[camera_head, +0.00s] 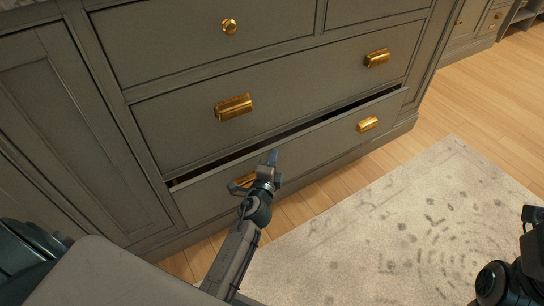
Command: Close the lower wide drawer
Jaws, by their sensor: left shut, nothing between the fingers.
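The lower wide drawer (312,151) of the grey-green cabinet stands slightly open. A dark gap shows along its top edge. It has two brass cup pulls; the right pull (367,124) is clear and the left pull (246,179) is partly hidden by my gripper. My left gripper (257,172) is shut and empty, at the drawer front beside the left pull. I cannot tell whether it touches the front. Part of my right arm shows at the lower right edge; its fingertips are not clearly in view.
The wide drawer above (290,92) is shut, with two brass pulls. A top drawer (205,38) with a round knob is shut. A cabinet door (85,120) stands at the left. A pale patterned rug (370,230) lies on the wooden floor (480,105), which is clear.

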